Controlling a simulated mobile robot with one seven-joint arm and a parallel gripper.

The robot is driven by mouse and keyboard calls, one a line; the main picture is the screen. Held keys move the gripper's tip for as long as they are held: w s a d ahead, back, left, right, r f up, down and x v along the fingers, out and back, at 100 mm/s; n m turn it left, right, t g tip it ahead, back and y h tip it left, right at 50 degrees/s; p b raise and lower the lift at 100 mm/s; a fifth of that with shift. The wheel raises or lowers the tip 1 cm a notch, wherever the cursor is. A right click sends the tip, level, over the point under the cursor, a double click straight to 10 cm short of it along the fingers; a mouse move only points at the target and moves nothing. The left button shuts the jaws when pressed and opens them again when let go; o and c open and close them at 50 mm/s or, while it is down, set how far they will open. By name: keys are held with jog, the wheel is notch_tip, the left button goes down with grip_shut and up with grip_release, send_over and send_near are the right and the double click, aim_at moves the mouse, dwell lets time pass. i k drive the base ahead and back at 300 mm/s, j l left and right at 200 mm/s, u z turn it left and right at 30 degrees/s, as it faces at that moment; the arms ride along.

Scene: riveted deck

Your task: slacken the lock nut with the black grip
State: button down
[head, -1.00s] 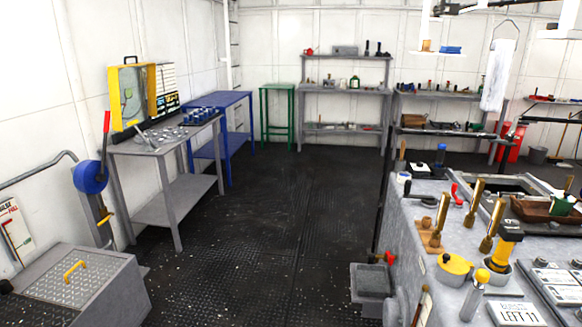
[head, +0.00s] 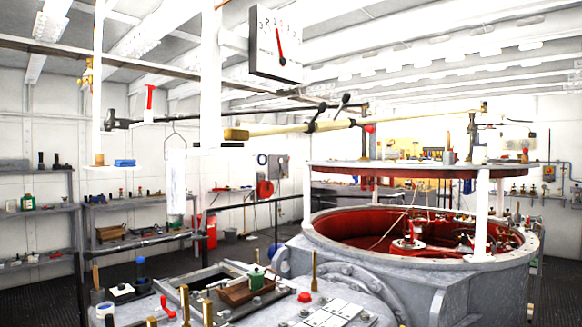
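I cannot pick out the lock nut with the black grip for certain. Two small black knobs or levers (head: 345,98) stand at the pale overhead beam (head: 285,128), near its middle; they are too small to tell whether either is a nut. A small block with a black knob (head: 122,290) sits on the grey bench at lower left. My gripper is not in the head view, so its state is hidden.
A large grey round vessel (head: 440,280) with a red inside fills the right, under a round plate on white posts. The grey bench (head: 270,318) carries upright brass handles, a green pot (head: 256,278) and a red knob (head: 304,297). A dial (head: 277,43) hangs above.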

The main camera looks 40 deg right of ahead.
aim_at(322, 108)
jog(key=i+j+z, duration=0.1)
jog(key=z, duration=0.3)
jog(key=j+z, duration=0.2)
jog(key=z, duration=0.15)
jog(key=i+j+z, duration=0.1)
jog(key=z, duration=0.3)
jog(key=j, duration=0.1)
